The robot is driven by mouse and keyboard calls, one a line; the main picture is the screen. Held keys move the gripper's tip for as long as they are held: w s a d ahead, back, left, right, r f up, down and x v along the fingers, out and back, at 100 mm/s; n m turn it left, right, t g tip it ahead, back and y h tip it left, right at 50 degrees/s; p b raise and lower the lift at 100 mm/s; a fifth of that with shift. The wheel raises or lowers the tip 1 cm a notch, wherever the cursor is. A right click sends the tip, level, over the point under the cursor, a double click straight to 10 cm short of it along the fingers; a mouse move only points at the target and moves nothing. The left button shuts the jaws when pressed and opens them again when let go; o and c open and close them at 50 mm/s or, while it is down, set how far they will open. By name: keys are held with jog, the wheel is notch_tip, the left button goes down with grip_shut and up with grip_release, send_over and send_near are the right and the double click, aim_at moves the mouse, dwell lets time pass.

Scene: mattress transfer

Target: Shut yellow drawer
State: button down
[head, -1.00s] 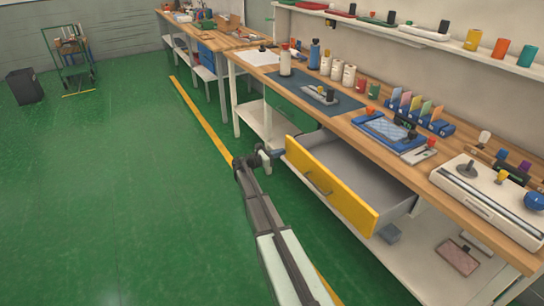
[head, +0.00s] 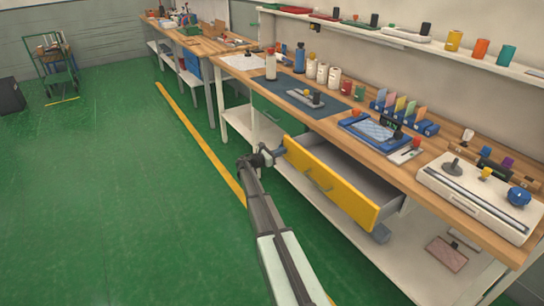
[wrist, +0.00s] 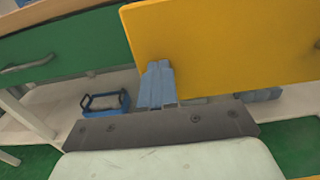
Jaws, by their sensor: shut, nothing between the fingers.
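The yellow drawer (head: 331,184) stands partly out from under the wooden workbench, with its grey inside showing and a handle (head: 318,180) on its front. My gripper (head: 279,152) is at the left end of the yellow front in the head view. In the wrist view the yellow panel (wrist: 225,45) fills the upper right, and my shut, empty fingers (wrist: 157,82) lie against or just before its lower left part. I cannot tell for sure whether they touch.
The workbench (head: 300,122) carries a blue tray (head: 371,133), bottles and a white device (head: 478,197). In the wrist view a green drawer front (wrist: 60,45) is left of the yellow one, and a blue basket (wrist: 105,103) sits on the lower shelf. Green floor is clear on the left.

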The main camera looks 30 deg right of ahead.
aim_at(307, 141)
jog(key=d, duration=1.5)
jog(key=shift+d, duration=0.35)
jog(key=shift+d, duration=0.15)
jog(key=shift+r, duration=0.1)
jog(key=a, duration=1.5)
